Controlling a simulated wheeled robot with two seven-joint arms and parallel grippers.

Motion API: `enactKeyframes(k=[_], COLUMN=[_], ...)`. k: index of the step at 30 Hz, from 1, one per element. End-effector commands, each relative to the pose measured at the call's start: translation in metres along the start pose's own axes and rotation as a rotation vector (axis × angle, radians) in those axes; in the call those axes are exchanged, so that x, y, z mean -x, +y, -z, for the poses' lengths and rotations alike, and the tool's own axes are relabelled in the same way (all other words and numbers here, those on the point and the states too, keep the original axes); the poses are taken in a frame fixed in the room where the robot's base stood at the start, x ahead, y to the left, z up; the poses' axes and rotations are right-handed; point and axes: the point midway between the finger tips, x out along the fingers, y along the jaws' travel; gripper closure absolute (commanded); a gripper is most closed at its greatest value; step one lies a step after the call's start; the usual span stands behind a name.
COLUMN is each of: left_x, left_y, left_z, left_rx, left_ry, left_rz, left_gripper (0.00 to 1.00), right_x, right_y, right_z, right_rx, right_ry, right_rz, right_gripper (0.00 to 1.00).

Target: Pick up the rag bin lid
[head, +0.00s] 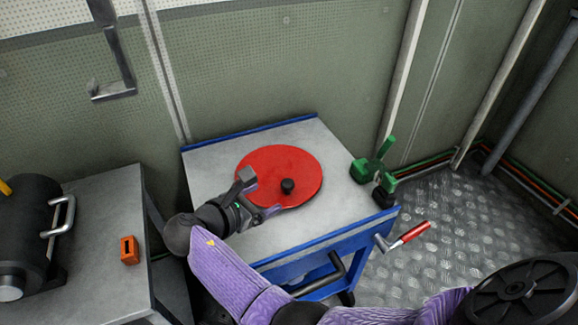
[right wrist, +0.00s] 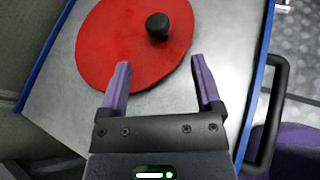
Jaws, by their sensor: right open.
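The rag bin lid (head: 289,163) is a round red disc with a black knob (head: 288,186) standing up from it. It lies flat on the grey top of a blue cart. My right gripper (head: 261,195) is open and empty at the lid's lower-left edge, its fingers pointing towards the knob. In the right wrist view the lid (right wrist: 118,38) and knob (right wrist: 158,26) are ahead of the open purple fingers (right wrist: 161,64). The knob is beyond the fingertips, not between them. My left gripper is not in view.
A green clamp-like device (head: 374,166) stands at the cart's right corner. A red-handled crank (head: 408,235) juts from the cart (head: 305,250). A grey bench (head: 105,215) at left carries a black cylinder (head: 32,225) and an orange block (head: 129,250). Walls stand behind.

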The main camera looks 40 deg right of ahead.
Motion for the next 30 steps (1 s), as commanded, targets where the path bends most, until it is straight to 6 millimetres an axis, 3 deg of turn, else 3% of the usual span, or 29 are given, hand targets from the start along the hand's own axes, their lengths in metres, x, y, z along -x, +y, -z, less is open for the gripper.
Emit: enactKeyframes(k=[5, 12, 20, 30], left_x=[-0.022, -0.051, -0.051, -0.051], left_y=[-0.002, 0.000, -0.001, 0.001], left_z=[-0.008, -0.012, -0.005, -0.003], left_rx=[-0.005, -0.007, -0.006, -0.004], left_ry=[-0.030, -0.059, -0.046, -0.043], left_rz=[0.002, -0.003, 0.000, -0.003], left_gripper=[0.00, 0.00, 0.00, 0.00], right_x=[-0.040, -0.087, -0.091, -0.091], right_y=[-0.001, 0.001, 0.002, 0.002], right_z=[0.006, -0.002, -0.009, -0.009], right_rx=[0.002, 0.002, 0.000, 0.000], right_ry=[-0.003, -0.003, -0.003, -0.003], right_rz=[0.004, 0.003, 0.001, 0.001], right_gripper=[0.17, 0.17, 0.17, 0.87])
